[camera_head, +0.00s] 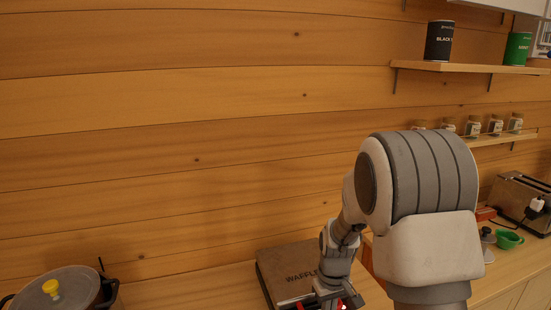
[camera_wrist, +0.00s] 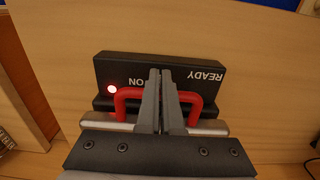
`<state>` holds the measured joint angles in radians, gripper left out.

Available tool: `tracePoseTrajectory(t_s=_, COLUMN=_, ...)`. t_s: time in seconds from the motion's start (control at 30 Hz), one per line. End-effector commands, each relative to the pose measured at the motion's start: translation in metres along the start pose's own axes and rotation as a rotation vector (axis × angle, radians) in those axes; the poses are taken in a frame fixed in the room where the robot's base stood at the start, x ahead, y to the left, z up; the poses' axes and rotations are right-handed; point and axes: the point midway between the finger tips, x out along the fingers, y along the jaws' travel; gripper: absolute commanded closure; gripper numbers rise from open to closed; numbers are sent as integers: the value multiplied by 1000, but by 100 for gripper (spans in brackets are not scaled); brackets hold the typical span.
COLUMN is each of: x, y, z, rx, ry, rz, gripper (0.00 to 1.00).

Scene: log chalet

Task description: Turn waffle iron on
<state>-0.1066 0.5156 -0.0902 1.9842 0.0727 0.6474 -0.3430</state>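The waffle iron (camera_head: 275,265) is a dark, flat-lidded appliance on the counter, with its lid down and partly hidden by my arm. The wrist view shows its dark front panel (camera_wrist: 128,68), lettered READY and ON. A round light (camera_wrist: 112,89) beside ON glows pinkish white. A red U-shaped handle (camera_wrist: 127,93) spans the front. My gripper (camera_wrist: 161,72) has its two grey fingers together, pointing at the panel between the two lettered areas. The fingers cross in front of the handle's middle; whether they touch it or the panel is hidden. My gripper (camera_head: 322,299) is at the iron's front in the head view.
A pot with a yellow knob (camera_head: 51,287) stands at the left. A toaster (camera_head: 520,200), a green cup (camera_head: 508,239) and small items are on the counter at the right. Shelves with canisters (camera_head: 439,41) and jars (camera_head: 473,127) hang above. A wooden wall is behind.

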Motion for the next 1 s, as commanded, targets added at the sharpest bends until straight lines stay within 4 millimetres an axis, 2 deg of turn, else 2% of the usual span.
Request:
tracePoseTrajectory(t_s=0.23, x=-1, y=-2, z=-3, rx=-3, ry=9, rz=1, gripper=100)
tracePoseTrajectory(t_s=0.57, x=-3, y=-2, z=6, rx=-2, ry=7, rz=1, gripper=100)
tracePoseTrajectory(t_s=0.67, x=-10, y=-2, z=6, rx=-2, ry=6, rz=1, gripper=100)
tracePoseTrajectory(t_s=1.0, x=-51, y=-2, z=7, rx=-1, ry=5, rz=1, gripper=100)
